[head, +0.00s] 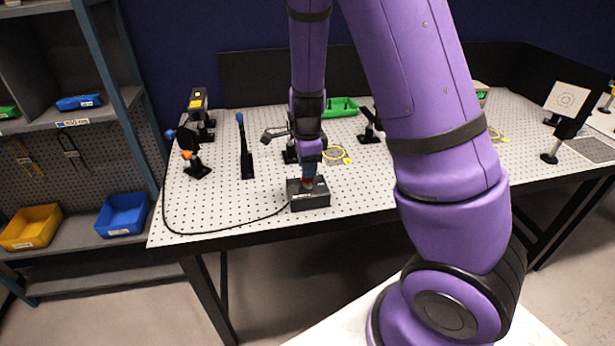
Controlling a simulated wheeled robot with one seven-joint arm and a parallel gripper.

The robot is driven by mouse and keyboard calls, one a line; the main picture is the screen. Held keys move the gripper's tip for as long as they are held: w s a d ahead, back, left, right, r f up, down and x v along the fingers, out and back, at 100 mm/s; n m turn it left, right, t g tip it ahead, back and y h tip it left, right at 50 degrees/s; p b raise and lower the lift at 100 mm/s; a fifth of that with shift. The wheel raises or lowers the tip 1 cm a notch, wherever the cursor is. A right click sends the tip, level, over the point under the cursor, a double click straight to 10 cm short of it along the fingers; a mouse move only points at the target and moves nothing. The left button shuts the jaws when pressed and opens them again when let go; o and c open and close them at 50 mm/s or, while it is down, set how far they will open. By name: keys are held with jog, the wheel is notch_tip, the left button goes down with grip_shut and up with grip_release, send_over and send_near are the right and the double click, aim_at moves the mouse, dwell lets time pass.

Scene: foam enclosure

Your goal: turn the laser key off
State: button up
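The laser key box is a small dark grey box (311,201) near the front edge of the perforated white table, with a black cable running from its left side. My gripper (309,178) points straight down over the top of this box, at or very close to it. A small reddish part shows between the gripper and the box top. The key itself is hidden by the gripper, so I cannot tell its position. The fingers are too small and covered to show whether they are open or shut.
Optics mounts and a laser head (199,103) stand at the table's back left. A green tray (341,107) lies behind my gripper. A white target card (567,99) stands at the right. Shelves with blue (123,214) and yellow bins (32,227) are at the left.

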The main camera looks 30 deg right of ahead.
aim_at(308, 180)
jog(key=shift+f, duration=2)
grip_shut()
